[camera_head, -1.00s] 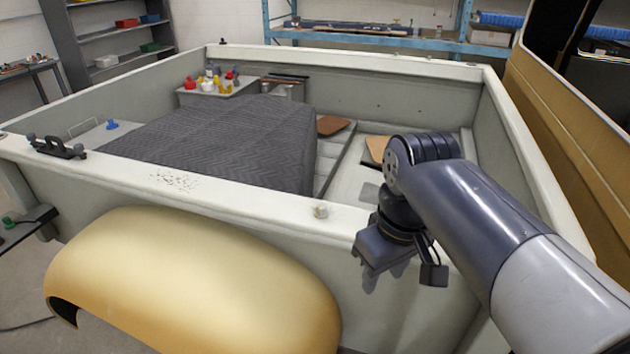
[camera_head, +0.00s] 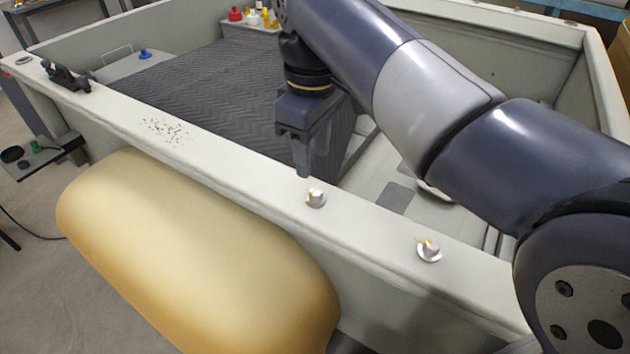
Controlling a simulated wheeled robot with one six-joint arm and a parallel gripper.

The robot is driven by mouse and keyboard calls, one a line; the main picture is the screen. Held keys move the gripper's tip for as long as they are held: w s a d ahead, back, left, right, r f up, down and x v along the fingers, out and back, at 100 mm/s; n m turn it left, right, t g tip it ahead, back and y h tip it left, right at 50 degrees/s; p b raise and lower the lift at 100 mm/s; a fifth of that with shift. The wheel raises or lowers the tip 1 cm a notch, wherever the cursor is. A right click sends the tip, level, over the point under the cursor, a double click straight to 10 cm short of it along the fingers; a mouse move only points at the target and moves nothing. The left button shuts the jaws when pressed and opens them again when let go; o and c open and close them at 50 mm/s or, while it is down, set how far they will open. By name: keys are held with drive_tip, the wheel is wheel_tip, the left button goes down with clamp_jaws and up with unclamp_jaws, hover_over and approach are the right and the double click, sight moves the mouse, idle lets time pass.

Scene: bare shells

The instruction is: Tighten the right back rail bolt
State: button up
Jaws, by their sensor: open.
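Two pale bolts stand on top of the near white rail (camera_head: 235,160) of the truck bed. One bolt (camera_head: 316,198) is near the middle of the picture. The other bolt (camera_head: 429,250) is farther right, on a round washer, with a small yellowish mark. I cannot tell from their looks how tight either is. My gripper (camera_head: 301,165) points down, open and empty, just above and behind the middle bolt. It appears apart from that bolt. Its far finger is partly hidden.
A gold fender (camera_head: 195,250) bulges out below the rail. A dark quilted pad (camera_head: 215,85) lies in the bed. A black clamp-like fitting (camera_head: 66,76) sits at the rail's left end. Dark specks (camera_head: 166,131) mark the rail top. My arm crosses the right side.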

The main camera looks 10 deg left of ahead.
sight(314, 191)
wheel_tip(314, 191, down, 8)
drive_tip(key=shift+r, duration=0.2)
drive_tip(key=shift+c, duration=0.3)
clamp_jaws()
